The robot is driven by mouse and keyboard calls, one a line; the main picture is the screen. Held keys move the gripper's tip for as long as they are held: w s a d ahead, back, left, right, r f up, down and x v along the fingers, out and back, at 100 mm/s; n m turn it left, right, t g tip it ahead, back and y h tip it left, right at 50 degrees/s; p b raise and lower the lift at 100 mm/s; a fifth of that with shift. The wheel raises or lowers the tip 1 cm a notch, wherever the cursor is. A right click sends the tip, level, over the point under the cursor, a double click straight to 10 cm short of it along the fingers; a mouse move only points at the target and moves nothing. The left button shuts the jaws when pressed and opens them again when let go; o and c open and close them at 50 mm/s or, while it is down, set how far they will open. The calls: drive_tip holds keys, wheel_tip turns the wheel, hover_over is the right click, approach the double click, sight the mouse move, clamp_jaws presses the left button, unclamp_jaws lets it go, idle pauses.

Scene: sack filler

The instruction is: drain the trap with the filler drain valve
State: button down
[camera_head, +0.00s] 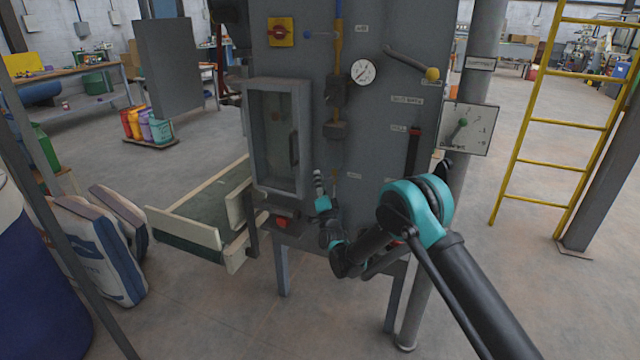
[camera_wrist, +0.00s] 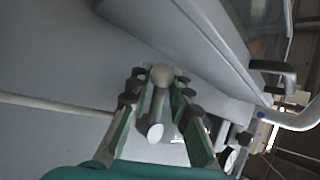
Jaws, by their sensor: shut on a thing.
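My gripper (camera_head: 319,180) is at the front of the grey filler cabinet, just below the small dark trap (camera_head: 336,131) on the vertical pipe. In the wrist view, my gripper (camera_wrist: 158,92) has its fingers on both sides of a short grey handle with a rounded end (camera_wrist: 162,75), and it is shut on it. This looks like the filler drain valve handle. In the head view the valve is mostly hidden behind my gripper, and its turn position cannot be told.
A windowed door (camera_head: 277,135) is left of my gripper. A pressure gauge (camera_head: 363,72), a yellow-knobbed lever (camera_head: 412,63) and a red-yellow switch (camera_head: 281,31) are above. Sacks (camera_head: 100,245) and a low conveyor (camera_head: 200,215) stand left.

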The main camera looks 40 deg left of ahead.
drive_tip(key=shift+r+m+t+h, duration=0.15)
drive_tip(key=shift+r+m+t, duration=0.1)
drive_tip(key=shift+m+t, duration=0.45)
drive_tip(key=shift+r+m+t+h, duration=0.2)
drive_tip(key=shift+m+t, duration=0.3)
drive_tip(key=shift+m, duration=0.3)
drive_tip(key=c, duration=1.4)
unclamp_jaws()
drive_tip(key=shift+r, duration=0.1)
drive_tip(key=shift+s, duration=0.1)
drive_tip(key=v, duration=1.2)
